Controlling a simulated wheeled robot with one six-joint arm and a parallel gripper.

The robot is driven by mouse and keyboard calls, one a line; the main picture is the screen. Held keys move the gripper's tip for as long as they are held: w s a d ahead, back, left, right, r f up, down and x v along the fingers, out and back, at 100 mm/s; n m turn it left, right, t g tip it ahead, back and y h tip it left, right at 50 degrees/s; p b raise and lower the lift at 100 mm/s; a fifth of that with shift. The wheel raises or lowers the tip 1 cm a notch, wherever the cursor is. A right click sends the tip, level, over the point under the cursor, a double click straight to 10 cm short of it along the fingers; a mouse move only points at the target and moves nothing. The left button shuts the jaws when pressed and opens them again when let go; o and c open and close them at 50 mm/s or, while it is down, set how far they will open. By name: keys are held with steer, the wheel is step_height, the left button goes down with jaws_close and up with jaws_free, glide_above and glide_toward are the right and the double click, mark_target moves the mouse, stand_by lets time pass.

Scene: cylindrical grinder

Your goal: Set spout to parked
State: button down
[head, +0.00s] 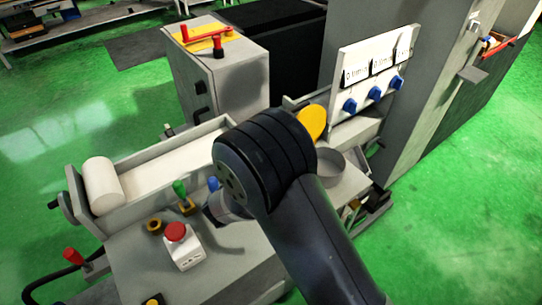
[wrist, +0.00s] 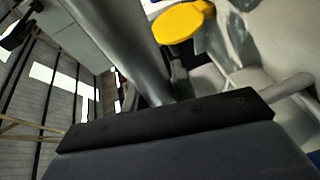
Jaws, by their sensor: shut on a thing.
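My gripper (wrist: 165,120) shows in the wrist view as a dark bar across the middle, shut on a grey metal tube that I take to be the spout. A thick grey tube (wrist: 125,45) runs down from the top to the bar, and a thinner light-grey rod (wrist: 292,87) comes out at its right end. The fingertips and the grasp itself are hidden behind the dark bar. In the head view my dark arm covers the gripper and the spout. A yellow disc (head: 312,121) stands just right of my wrist; a yellow round piece also shows in the wrist view (wrist: 180,22).
A white panel with displays and blue knobs (head: 375,95) stands at the back right. A round grey cup (head: 329,163) is right of my arm. A red button box (head: 183,248), a green-topped lever (head: 181,190) and a white roller (head: 102,185) are on the left.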

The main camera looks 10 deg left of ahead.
steer(key=shift+a, duration=0.1)
stand_by(0.3)
steer(key=c, duration=1.2)
jaws_free()
steer(key=shift+s, duration=0.1)
steer(key=shift+o, duration=0.2)
steer(key=b+v, duration=0.1)
steer(key=v, duration=0.9)
steer(key=shift+s+a+b, duration=0.15)
steer(key=shift+s+b, duration=0.15)
steer(key=shift+s, duration=0.05)
steer(key=shift+r, duration=0.1)
steer(key=p+x, duration=0.1)
steer(key=x, duration=1)
steer(key=shift+p, duration=0.35)
steer(key=shift+b, duration=0.3)
